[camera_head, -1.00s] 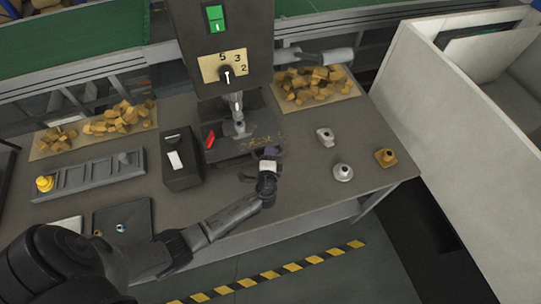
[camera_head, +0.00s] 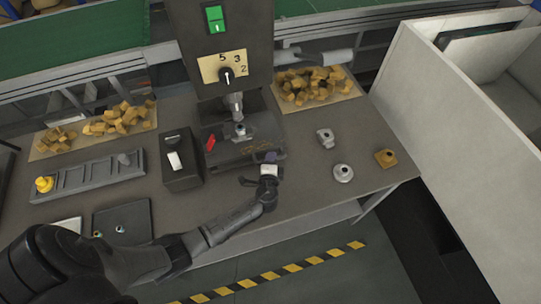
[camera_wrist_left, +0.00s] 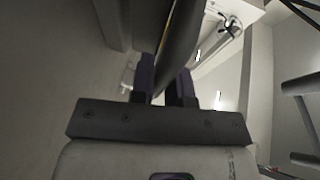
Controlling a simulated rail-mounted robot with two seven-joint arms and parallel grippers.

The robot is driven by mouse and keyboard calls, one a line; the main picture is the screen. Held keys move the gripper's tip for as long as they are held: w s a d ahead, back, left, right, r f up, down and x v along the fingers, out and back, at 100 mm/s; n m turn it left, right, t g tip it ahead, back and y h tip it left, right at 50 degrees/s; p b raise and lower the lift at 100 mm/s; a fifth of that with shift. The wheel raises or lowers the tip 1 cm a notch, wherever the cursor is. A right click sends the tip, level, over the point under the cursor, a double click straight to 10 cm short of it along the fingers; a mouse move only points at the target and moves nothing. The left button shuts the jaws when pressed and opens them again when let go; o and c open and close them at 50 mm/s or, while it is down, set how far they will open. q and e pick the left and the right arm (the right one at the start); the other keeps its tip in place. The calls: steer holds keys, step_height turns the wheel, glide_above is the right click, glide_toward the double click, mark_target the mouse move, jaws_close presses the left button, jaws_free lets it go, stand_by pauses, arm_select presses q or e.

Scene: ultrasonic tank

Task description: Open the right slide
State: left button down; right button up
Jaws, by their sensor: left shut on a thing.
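My left gripper (camera_head: 269,158) is at the front right edge of the dark machine bed (camera_head: 214,158), with its arm coming in from the lower left. In the left wrist view, its two dark fingers (camera_wrist_left: 165,85) are closed on a smooth grey-brown bar-like piece (camera_wrist_left: 180,38) that rises between them. What this piece belongs to cannot be made out. I cannot clearly pick out the right slide in the head view. A red lever (camera_head: 210,143) is on the left of the bed. My right gripper is not in view.
The machine column (camera_head: 225,40) with a dial and green switch stands behind the bed. A black box (camera_head: 182,180) is to the left. Small metal parts (camera_head: 343,173) and a brass part (camera_head: 386,158) are to the right. Wood-block trays (camera_head: 318,106) are at the back.

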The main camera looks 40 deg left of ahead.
arm_select(q)
steer(key=s+d, duration=0.3)
steer(key=d, duration=0.2)
steer(key=s+d+b, duration=0.1)
steer(key=s+d, duration=0.2)
steer(key=d, duration=0.1)
steer(key=s+d+b, duration=0.1)
steer(key=s+d, duration=0.1)
steer(key=d, duration=0.3)
steer(key=shift+s+d, duration=0.35)
steer(key=shift+s, duration=0.05)
steer(key=shift+s+d, duration=0.4)
steer(key=shift+d, duration=0.15)
steer(key=c, duration=1.1)
jaws_free()
steer(key=shift+w+a, duration=0.1)
